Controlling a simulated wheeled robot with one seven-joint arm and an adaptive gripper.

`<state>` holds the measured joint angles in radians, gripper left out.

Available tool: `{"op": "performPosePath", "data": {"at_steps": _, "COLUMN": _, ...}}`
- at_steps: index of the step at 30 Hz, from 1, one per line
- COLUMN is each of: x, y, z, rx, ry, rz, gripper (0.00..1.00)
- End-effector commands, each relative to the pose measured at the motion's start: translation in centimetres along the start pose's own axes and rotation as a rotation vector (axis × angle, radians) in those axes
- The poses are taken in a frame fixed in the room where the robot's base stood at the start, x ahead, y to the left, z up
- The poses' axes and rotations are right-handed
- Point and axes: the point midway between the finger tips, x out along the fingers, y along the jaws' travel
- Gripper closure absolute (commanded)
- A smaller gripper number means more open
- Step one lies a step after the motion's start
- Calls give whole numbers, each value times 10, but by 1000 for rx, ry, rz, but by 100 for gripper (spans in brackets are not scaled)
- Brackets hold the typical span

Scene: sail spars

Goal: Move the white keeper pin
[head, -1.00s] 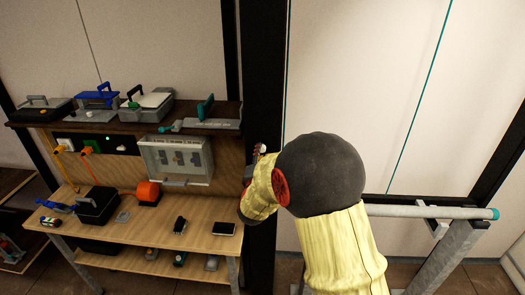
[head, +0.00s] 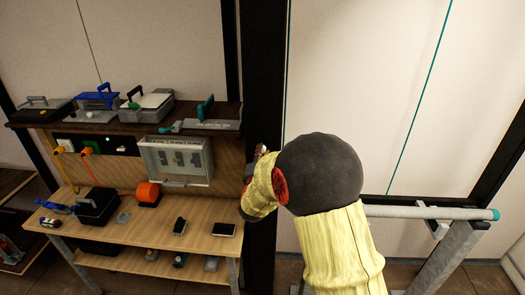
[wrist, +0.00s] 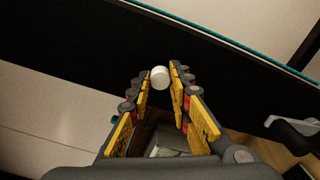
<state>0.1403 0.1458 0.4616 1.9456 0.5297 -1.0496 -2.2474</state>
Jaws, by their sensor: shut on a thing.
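The white keeper pin (wrist: 159,77) shows in the wrist view as a pale round end between my fingertips. My gripper (wrist: 158,80) is shut on it, with a yellow-padded finger on each side. The rest of the pin's length is hidden in this view. In the head view my gripper (head: 260,152) is mostly hidden behind my arm, in front of the dark upright post (head: 263,100). A small pale spot shows near its fingertips, too small to make out clearly.
A wooden workbench (head: 150,226) stands left of the post, with a shelf (head: 60,119) of toolboxes above. A clear-fronted case (head: 176,160) hangs between. A grey rail (head: 400,212) on a stand is at right. A pale wall lies behind.

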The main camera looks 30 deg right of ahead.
Motion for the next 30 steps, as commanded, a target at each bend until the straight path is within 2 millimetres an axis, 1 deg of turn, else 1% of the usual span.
{"op": "performPosePath", "data": {"at_steps": 1, "x": 0, "y": -1, "z": 0, "rx": -1, "ry": 1, "rz": -2, "gripper": 96}}
{"op": "performPosePath", "data": {"at_steps": 3, "x": 0, "y": -1, "z": 0, "rx": -1, "ry": 1, "rz": -2, "gripper": 100}}
{"op": "performPosePath", "data": {"at_steps": 13, "x": -2, "y": -2, "z": 0, "rx": -1, "ry": 1, "rz": -3, "gripper": 100}}
{"op": "performPosePath", "data": {"at_steps": 30, "x": -12, "y": -4, "z": -1, "rx": -2, "ry": 2, "rz": -6, "gripper": 100}}
